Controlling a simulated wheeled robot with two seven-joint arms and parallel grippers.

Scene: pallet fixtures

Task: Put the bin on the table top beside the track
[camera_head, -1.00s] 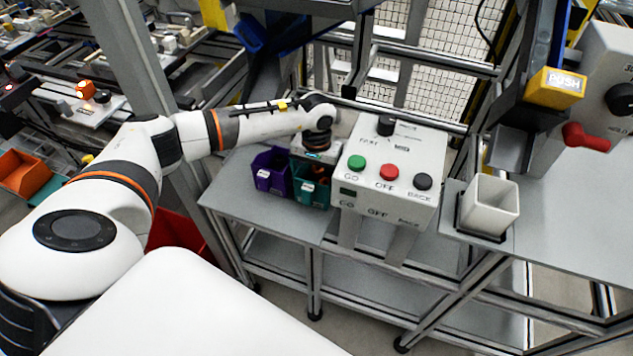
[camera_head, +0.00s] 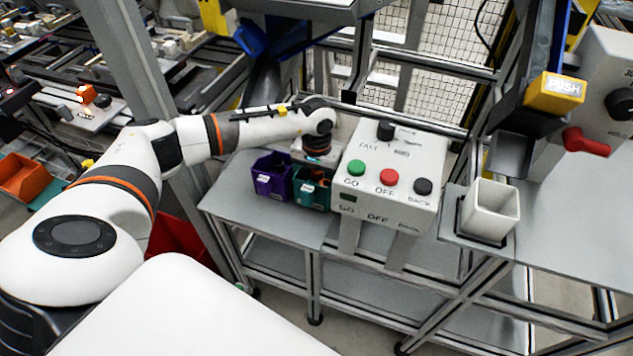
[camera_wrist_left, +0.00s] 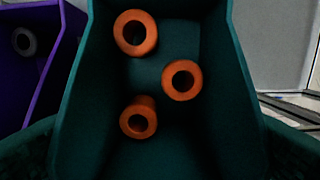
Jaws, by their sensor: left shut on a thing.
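A teal bin (camera_head: 311,194) is on the grey table top (camera_head: 240,202), between a purple bin and the control box. My left gripper (camera_head: 316,162) is over the teal bin from behind and above, shut on it. The wrist view looks down into this teal bin (camera_wrist_left: 180,130), which holds three orange rings (camera_wrist_left: 182,80). The gripper hides the bin's back part in the head view, and I cannot tell whether its base touches the table. My right gripper is not in view.
The purple bin (camera_head: 272,176) stands close on the left of the teal bin. The control box (camera_head: 390,172) with green, red and black buttons stands close on its right. A white square container (camera_head: 489,211) is farther right. Bare table top lies in front of the bins.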

